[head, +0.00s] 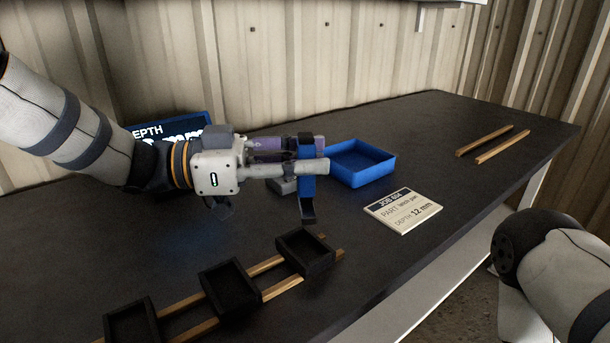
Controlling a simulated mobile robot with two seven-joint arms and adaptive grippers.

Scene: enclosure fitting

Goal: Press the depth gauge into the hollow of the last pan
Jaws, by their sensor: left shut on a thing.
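My left gripper (312,156) reaches in from the left and is shut on an upright blue piece with a dark foot, which appears to be the depth gauge (307,186). It hangs above the table, above and behind the nearest pan. Three black, open, square pans sit in a row on two wooden rails: a right-hand pan (304,251), a middle pan (229,288) and a left-hand pan (131,322) cut by the picture's lower edge. Their hollows look dark and empty. My right gripper is out of view; only part of that arm shows at the right.
A blue open tray (378,176) stands behind the gauge. A card (403,211) reads depth 12 mm. A display (165,132) is partly hidden by my left arm. Two wooden strips (492,144) lie at the far right. The dark table (450,150) is clear between them and the card.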

